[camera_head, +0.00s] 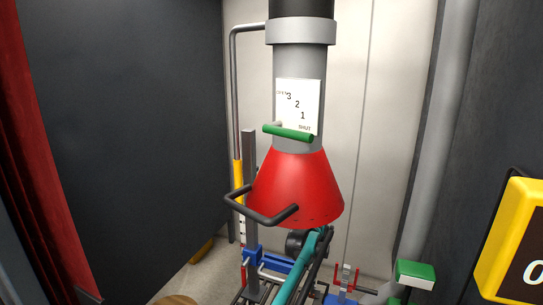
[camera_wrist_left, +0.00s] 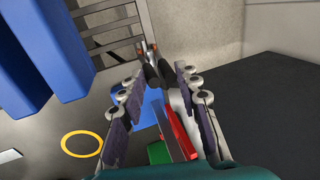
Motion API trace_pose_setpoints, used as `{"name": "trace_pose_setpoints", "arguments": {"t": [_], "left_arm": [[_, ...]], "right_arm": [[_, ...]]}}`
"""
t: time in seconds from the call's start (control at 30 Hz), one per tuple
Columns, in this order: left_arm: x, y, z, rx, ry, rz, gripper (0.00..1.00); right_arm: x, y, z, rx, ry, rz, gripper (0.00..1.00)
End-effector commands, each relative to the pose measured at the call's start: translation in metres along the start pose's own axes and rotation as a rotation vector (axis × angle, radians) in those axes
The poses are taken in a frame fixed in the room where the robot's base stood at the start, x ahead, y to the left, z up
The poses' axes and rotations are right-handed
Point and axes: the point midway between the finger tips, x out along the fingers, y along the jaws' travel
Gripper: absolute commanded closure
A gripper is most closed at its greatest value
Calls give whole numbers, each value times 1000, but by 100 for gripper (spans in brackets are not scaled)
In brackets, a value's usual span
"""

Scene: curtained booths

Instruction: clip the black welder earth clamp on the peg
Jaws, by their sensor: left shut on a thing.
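My left gripper (camera_wrist_left: 160,72) is in the left wrist view, its two padded fingers closed in on a dark piece between the tips. That piece looks like the black handles of the earth clamp (camera_wrist_left: 164,72); a small red and grey part (camera_wrist_left: 149,47) shows just beyond them. The clamp's jaws are not clear, and I cannot identify the peg. In the head view a teal arm link of mine (camera_head: 304,267) reaches up below the red hood; the gripper itself cannot be made out there.
A red cone hood (camera_head: 297,188) with a dark bar handle (camera_head: 262,211) hangs from a grey duct with a green lever (camera_head: 288,133). A green-topped post (camera_head: 414,274) stands at right. A red and grey bar (camera_wrist_left: 174,130), blue blocks (camera_wrist_left: 83,45) and a yellow ring (camera_wrist_left: 82,144) show in the wrist view.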

Motion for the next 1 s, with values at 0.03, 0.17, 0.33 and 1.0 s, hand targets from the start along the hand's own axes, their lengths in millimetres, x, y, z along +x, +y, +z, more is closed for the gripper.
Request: {"name": "trace_pose_setpoints", "arguments": {"t": [0.03,0.17,0.33,1.0], "left_arm": [[0,-1,0,0,0,-3,100],[-1,-1,0,0,0,-4,100],[-1,-1,0,0,0,-5,100],[-24,-9,0,0,0,-8,100]], "right_arm": [[0,0,0,0,0,0,100],[0,0,0,0,0,0,100],[0,0,0,0,0,0,100],[-17,0,-12,0,0,0,100]]}}
